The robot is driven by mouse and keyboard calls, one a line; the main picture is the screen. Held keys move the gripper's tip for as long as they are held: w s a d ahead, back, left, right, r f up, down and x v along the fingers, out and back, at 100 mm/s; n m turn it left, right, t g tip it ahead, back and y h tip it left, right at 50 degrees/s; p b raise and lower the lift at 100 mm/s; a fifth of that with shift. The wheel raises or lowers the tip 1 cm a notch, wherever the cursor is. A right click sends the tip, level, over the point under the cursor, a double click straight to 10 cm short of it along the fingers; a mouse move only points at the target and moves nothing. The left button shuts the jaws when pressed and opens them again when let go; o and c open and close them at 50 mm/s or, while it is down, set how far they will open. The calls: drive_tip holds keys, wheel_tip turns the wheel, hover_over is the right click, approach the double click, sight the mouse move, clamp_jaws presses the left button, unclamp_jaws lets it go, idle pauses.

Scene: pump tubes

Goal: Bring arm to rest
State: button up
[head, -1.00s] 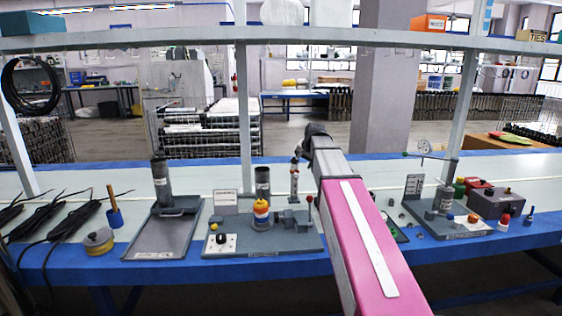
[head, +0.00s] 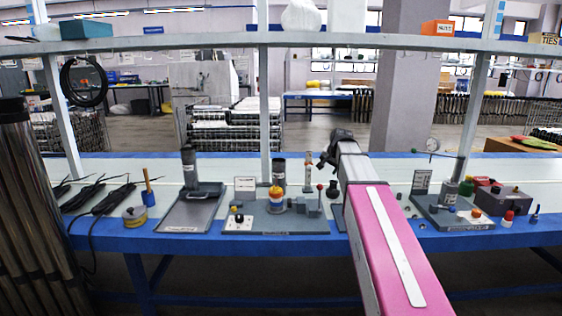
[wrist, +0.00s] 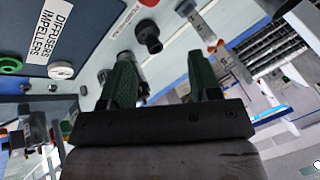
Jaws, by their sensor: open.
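My arm (head: 385,225), with a pink link, reaches out over the workbench (head: 180,243) in the head view. My gripper (head: 327,160) is at its far end, small and dark, above the bench near a slim upright tube (head: 309,170). In the wrist view my gripper (wrist: 162,78) shows two green fingers spread well apart, with nothing held between them.
A grey tray (head: 178,222), a central fixture (head: 290,218) and a right fixture (head: 460,218) stand on the bench. A shelf (head: 200,43) runs above on posts. A pipe bundle (head: 35,220) stands at the left. Cables (head: 112,198) lie on the bench.

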drive_tip(key=s+f+n+g, duration=0.1)
drive_tip(key=s+f, duration=0.4)
drive_tip(key=f, duration=0.1)
drive_tip(key=s+a+f+n+g, duration=0.1)
drive_tip(key=s+f, duration=0.4)
drive_tip(key=f, duration=0.1)
drive_tip(key=s+f+n+g+h, duration=0.1)
drive_tip(key=s+f, duration=0.3)
drive_tip(key=f, duration=0.2)
drive_tip(key=shift+s+a+f, duration=0.15)
drive_tip(key=shift+s+f, duration=0.2)
drive_tip(key=shift+s, duration=0.05)
drive_tip(key=s+f+n+g, duration=0.3)
drive_tip(key=s+f, duration=0.9)
drive_tip(key=s, duration=0.4)
drive_tip(key=shift+s+a+h, duration=0.2)
drive_tip(key=shift+h, duration=0.2)
